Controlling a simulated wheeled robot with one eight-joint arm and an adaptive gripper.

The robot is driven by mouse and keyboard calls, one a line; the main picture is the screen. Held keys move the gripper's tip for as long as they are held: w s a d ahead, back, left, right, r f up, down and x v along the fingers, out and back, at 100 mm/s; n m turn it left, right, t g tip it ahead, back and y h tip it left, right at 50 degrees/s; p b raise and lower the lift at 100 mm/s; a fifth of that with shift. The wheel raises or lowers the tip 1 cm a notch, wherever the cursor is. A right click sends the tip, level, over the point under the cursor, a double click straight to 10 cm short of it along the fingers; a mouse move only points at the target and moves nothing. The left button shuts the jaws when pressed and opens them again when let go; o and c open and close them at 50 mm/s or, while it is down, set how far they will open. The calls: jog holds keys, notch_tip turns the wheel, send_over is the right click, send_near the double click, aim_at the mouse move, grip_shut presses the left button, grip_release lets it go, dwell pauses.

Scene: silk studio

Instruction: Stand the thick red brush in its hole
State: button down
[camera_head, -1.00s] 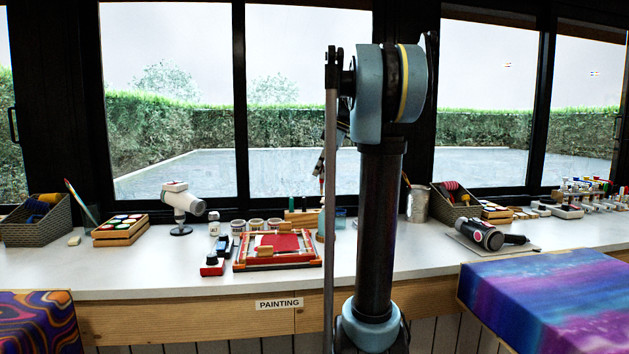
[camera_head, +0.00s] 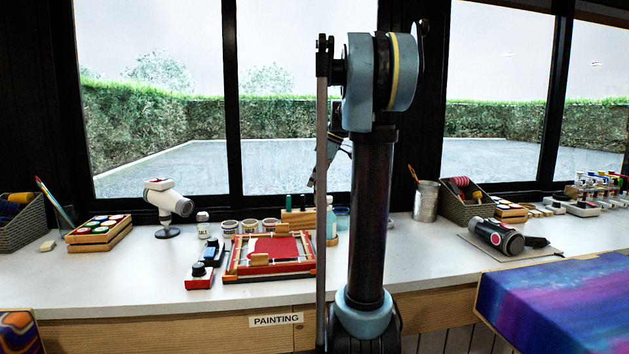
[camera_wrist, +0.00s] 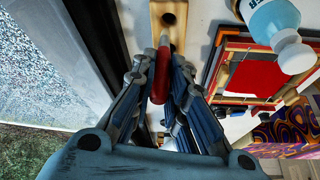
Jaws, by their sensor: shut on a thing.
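The thick red brush (camera_wrist: 160,76) is between the fingers of my gripper (camera_wrist: 160,80) in the wrist view. Its red handle runs up the picture to a greyish end. A wooden block with dark holes (camera_wrist: 181,12) lies just beyond that end, and the brush covers part of it. I cannot tell whether the brush touches the block. In the head view, the wooden block (camera_head: 298,216) stands at the back of the bench with green-handled items in it. My gripper (camera_head: 312,183) is above its right side, partly hidden by my arm; the brush is not clear there.
A white-capped bottle (camera_wrist: 273,20) stands close to the block; it also shows in the head view (camera_head: 331,220). Several small jars (camera_head: 250,227) stand left of the block. A red-framed screen (camera_head: 232,268) lies in front. The window is close behind.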

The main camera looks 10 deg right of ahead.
jog(key=shift+d+f, duration=0.1)
jog(key=shift+f, duration=1.25)
jog(key=shift+s+f, duration=0.1)
jog(key=shift+f, duration=2.05)
dwell(1.1)
jog(key=c, duration=1.5)
grip_release()
jog(key=v, duration=1.2)
jog(key=shift+f, duration=0.1)
